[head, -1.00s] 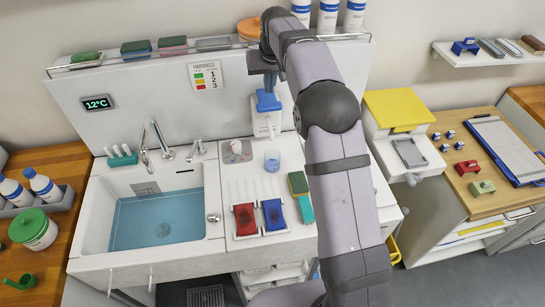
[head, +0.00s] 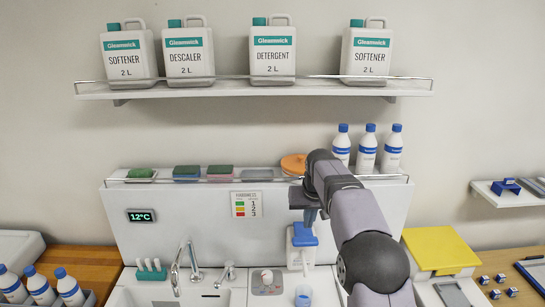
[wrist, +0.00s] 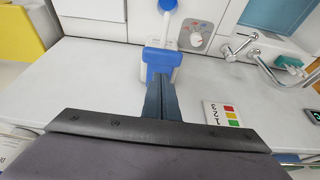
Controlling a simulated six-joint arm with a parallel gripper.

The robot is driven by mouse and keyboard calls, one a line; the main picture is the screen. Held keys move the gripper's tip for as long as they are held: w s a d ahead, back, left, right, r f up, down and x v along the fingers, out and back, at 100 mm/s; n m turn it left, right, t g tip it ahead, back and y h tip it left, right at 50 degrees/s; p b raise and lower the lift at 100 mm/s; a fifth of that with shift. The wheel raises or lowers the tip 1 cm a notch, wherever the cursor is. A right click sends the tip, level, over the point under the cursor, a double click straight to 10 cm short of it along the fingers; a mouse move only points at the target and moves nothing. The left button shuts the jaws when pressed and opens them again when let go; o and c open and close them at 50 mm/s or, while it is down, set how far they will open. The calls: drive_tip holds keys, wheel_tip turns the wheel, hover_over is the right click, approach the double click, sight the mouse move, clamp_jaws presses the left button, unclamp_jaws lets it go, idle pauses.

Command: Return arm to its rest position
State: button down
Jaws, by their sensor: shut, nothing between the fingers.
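My gripper (head: 310,216) is at the back of the sink unit, in front of the white back panel (head: 155,243). Its fingers are shut with nothing between them. In the wrist view the closed fingers (wrist: 161,90) point toward the blue top of a white dispenser (wrist: 162,62). My arm reaches up from the lower right and hides part of the panel and worktop.
A wall shelf (head: 250,91) with several jugs is above. A ledge (head: 220,182) holds sponges, an orange disc (head: 293,164) and white bottles (head: 367,150) close to my arm. A tap (head: 178,268) is left, a yellow-lidded box (head: 440,250) right.

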drive_tip(key=s+f+g+b, duration=0.1)
drive_tip(key=s+f+b, duration=0.2)
drive_tip(key=s+f, duration=0.4)
drive_tip(key=s+d+f+g+b, duration=0.1)
drive_tip(key=s+f, duration=0.6)
drive_tip(key=s, duration=1.2)
drive_tip(key=s+d+f+g+b, duration=0.1)
drive_tip(key=s+f+b, duration=0.3)
drive_tip(key=s, duration=0.9)
wheel_tip(320, 180, down, 3)
drive_tip(key=shift+s+f+g+b, duration=0.1)
drive_tip(key=shift+s+g+b, duration=0.3)
drive_tip(key=shift+g, duration=0.3)
